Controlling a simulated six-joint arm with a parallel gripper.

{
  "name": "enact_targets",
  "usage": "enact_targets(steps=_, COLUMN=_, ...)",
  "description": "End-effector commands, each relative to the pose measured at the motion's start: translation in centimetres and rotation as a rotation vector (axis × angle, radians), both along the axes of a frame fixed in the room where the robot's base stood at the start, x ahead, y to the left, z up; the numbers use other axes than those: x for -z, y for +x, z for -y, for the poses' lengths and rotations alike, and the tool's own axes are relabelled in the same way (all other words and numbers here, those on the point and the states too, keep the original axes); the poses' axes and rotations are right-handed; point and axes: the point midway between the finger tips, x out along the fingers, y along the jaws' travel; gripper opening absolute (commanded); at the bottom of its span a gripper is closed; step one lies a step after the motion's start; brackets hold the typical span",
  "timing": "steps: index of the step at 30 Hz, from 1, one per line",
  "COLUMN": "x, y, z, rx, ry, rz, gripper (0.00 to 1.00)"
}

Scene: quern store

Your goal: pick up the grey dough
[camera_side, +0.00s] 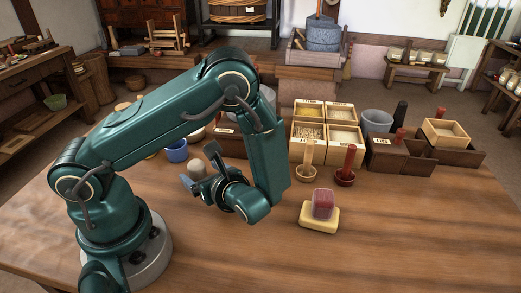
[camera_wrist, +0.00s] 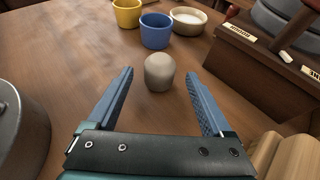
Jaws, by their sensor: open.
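The grey dough (camera_wrist: 159,72) is a small rounded, beige-grey lump standing on the wooden table. In the wrist view it lies just beyond my gripper (camera_wrist: 160,88), roughly centred between the two blue fingertips. The fingers are spread apart with nothing between them. In the side view the dough (camera_side: 197,168) shows next to my gripper (camera_side: 199,172), partly hidden by it. I cannot tell exactly how high the fingers are above the table.
A blue cup (camera_wrist: 156,31), a yellow cup (camera_wrist: 127,13) and a bowl of white stuff (camera_wrist: 188,20) stand behind the dough. A dark wooden box (camera_wrist: 250,60) is to the right. A metal pot (camera_wrist: 20,125) is at left.

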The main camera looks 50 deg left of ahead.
Motion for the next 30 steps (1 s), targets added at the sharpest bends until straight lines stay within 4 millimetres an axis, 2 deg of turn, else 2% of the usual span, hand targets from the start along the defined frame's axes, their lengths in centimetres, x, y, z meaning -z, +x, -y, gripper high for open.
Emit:
enact_targets(steps=3, x=0.6, y=-0.2, z=-1.6, rx=-0.007, ry=-0.001, rz=-0.005, gripper=0.84)
enact_targets(steps=9, x=1.4, y=-0.1, z=-3.4, rx=-0.006, ry=-0.001, rz=-0.001, gripper=0.84)
enact_targets(steps=18, x=1.5, y=-0.1, z=-3.7, rx=-0.004, ry=-0.003, rz=0.001, gripper=0.84)
enact_targets(steps=19, x=1.5, y=-0.1, z=-3.7, rx=-0.004, ry=-0.003, rz=0.001, gripper=0.81)
enact_targets(steps=25, x=1.5, y=-0.1, z=-3.7, rx=-0.004, ry=-0.003, rz=0.001, gripper=0.04)
enact_targets(steps=26, x=1.5, y=-0.1, z=-3.7, rx=-0.004, ry=-0.003, rz=0.001, gripper=0.00)
enact_targets(steps=30, x=1.5, y=-0.1, z=-3.7, rx=-0.004, ry=-0.003, rz=0.001, gripper=0.00)
